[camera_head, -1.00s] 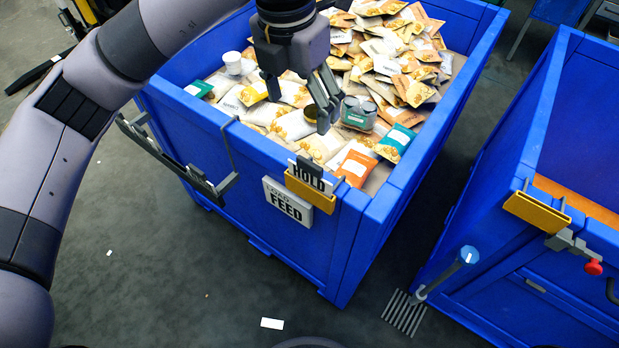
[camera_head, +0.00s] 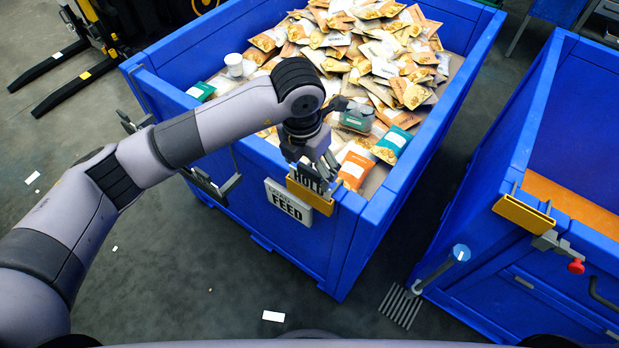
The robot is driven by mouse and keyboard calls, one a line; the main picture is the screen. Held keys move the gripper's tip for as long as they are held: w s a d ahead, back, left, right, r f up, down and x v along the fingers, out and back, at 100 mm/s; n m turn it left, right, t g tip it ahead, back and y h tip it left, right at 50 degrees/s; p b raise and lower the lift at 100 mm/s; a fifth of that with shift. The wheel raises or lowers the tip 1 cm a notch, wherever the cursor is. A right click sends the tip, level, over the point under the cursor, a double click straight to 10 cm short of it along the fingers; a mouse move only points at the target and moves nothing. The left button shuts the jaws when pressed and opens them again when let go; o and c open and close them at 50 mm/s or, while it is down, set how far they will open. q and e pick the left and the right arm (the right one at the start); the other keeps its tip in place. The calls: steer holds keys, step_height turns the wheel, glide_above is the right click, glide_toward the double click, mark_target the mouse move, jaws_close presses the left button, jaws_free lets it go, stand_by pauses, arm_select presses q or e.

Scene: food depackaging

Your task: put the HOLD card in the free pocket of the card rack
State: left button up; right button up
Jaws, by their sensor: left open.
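The HOLD card (camera_head: 305,182) is grey with dark letters. It stands in a yellow pocket (camera_head: 312,198) at the near corner of the left blue bin, above the white FEED sign (camera_head: 288,203). My left gripper (camera_head: 318,174) is open, with its fingers down at the card's top and partly covering it. I cannot tell whether they touch the card. Another yellow pocket (camera_head: 524,214) hangs on the right blue bin and looks empty. I cannot tell for sure which fitting is the card rack. My right gripper is not in view.
The left bin (camera_head: 346,245) holds many food pouches and some cans. A dark bracket (camera_head: 212,187) sticks out from its left side. The right bin (camera_head: 560,280) has a blue-capped post (camera_head: 440,270) and a red knob (camera_head: 576,266).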

mark_target(309, 186)
arm_select(q)
steer(key=shift+w+f, duration=0.1)
steer(key=shift+f, duration=0.85)
steer(key=shift+c, duration=0.2)
steer(key=shift+f, duration=0.1)
steer(key=c, duration=1.4)
